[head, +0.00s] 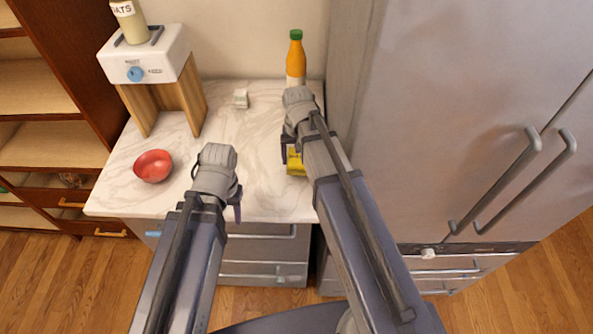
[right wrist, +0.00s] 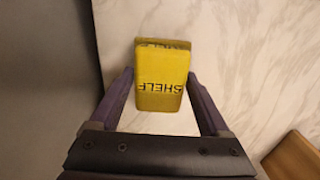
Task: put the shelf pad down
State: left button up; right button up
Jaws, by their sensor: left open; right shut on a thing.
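The shelf pad (head: 295,163) is a small yellow block, partly hidden by my right arm in the head view. In the right wrist view the pad (right wrist: 162,75) shows the printed word SHELF and sits between the two fingers. My right gripper (head: 288,152) is shut on it, over the right part of the marble counter (head: 262,135). I cannot tell whether the pad touches the counter. My left gripper (head: 237,208) is open and empty, near the counter's front edge; its fingers are mostly hidden by the wrist.
An orange bottle (head: 296,60) with a green cap stands at the back right, close behind my right wrist. A red bowl (head: 153,166) and a white dispenser on wooden legs (head: 146,55) are at the left. A small pale object (head: 240,98) lies at the back. A steel fridge (head: 440,110) borders the right.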

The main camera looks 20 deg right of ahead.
aim_at(297, 165)
jog(key=shift+f, duration=0.15)
notch_tip(297, 165, down, 4)
jog(key=b, duration=0.3)
jog(key=shift+r, duration=0.25)
jog(key=shift+b, duration=0.3)
jog(key=shift+f, duration=0.15)
jog(key=o, duration=1.4)
jog(key=shift+o, duration=0.2)
